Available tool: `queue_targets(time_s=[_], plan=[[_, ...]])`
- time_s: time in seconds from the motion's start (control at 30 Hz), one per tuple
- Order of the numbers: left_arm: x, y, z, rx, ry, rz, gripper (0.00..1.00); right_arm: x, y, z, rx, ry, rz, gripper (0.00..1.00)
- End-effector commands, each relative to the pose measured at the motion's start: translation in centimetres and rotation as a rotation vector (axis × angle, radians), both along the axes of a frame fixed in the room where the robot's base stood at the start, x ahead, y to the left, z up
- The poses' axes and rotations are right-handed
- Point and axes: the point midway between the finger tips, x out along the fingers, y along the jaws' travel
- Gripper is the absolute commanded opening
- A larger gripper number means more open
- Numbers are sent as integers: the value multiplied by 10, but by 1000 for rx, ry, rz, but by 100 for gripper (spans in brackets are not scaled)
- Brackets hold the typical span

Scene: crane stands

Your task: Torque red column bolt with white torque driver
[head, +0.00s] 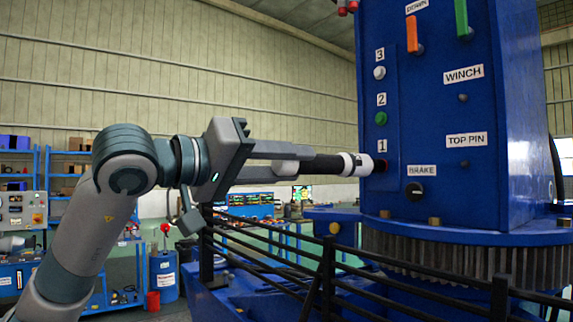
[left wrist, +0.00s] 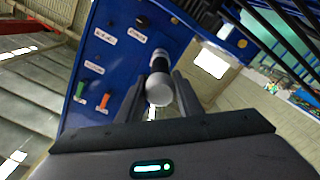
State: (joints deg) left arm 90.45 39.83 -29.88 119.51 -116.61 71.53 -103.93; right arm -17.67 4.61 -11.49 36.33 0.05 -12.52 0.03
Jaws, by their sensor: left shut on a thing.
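My left gripper (head: 292,161) is shut on the white torque driver (head: 352,164), which has a black grip and a white head. The driver lies roughly level and points right at the blue column (head: 430,115). In the left wrist view the driver's pale rear end (left wrist: 159,90) shows between the two fingers. My right gripper is not in view.
A green bolt (head: 380,118) at label 2 and a white bolt (head: 379,73) at label 3 sit above on the column. Orange and green levers are at the upper right. Black railings (head: 326,262) run below my arm. Shelves and a workbench stand behind.

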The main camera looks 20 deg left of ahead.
Motion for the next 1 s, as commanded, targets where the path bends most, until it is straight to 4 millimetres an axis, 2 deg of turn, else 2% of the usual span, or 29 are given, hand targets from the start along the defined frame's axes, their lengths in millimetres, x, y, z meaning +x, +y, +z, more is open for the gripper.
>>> queue_targets(time_s=[1.0], plan=[[0,0,-4,-4,-6,1,0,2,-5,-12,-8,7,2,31]])
